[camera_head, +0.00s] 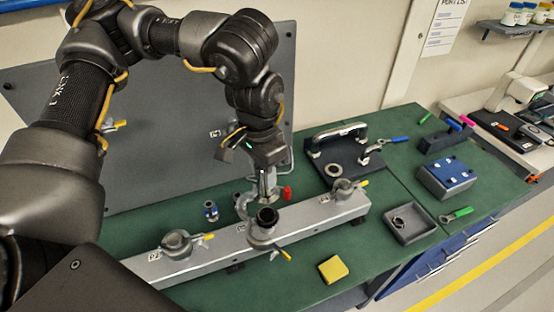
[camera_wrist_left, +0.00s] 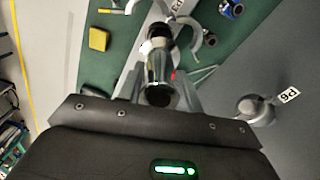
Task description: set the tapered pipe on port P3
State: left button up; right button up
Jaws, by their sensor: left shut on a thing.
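My left gripper (camera_head: 267,172) points down over the grey rail (camera_head: 305,212), just behind its middle port (camera_head: 262,238). It is shut on the tapered pipe, a shiny metal tube (camera_wrist_left: 160,68) between the fingers (camera_wrist_left: 160,92) in the left wrist view. In the head view only a little silver shows under the fingers. The middle port has a dark round opening and spread clamp arms, which also show in the left wrist view (camera_wrist_left: 208,38). My right gripper is out of view.
Another port (camera_head: 177,241), labelled P2, is at left on the rail; one more (camera_head: 343,187) is at right. A blue fitting (camera_head: 210,211) and red cap (camera_head: 287,193) stand behind. A yellow block (camera_head: 333,268) lies in front. A grey tray (camera_head: 427,225) and blue box (camera_head: 447,179) are right.

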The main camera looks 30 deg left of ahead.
aim_at(263, 195)
pick_arm(q)
jog(key=s+f+b, duration=0.2)
jog(key=shift+f, duration=0.4)
jog(key=w+f+b, duration=0.2)
jog(key=w+f, duration=0.1)
jog(key=shift+w+d, duration=0.1)
jog(key=shift+s+f+b, duration=0.3)
jog(key=shift+f+b, duration=0.2)
jog(key=shift+s, duration=0.7)
jog(key=shift+w+f, duration=0.1)
jog(key=shift+w, duration=0.3)
jog(key=shift+s, duration=0.25)
jog(key=shift+w, duration=0.1)
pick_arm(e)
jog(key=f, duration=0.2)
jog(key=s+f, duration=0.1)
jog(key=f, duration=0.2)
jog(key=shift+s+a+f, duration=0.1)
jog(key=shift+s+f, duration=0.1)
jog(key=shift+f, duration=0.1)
pick_arm(q)
jog(key=shift+f+b, duration=0.5)
jog(key=shift+f, duration=0.1)
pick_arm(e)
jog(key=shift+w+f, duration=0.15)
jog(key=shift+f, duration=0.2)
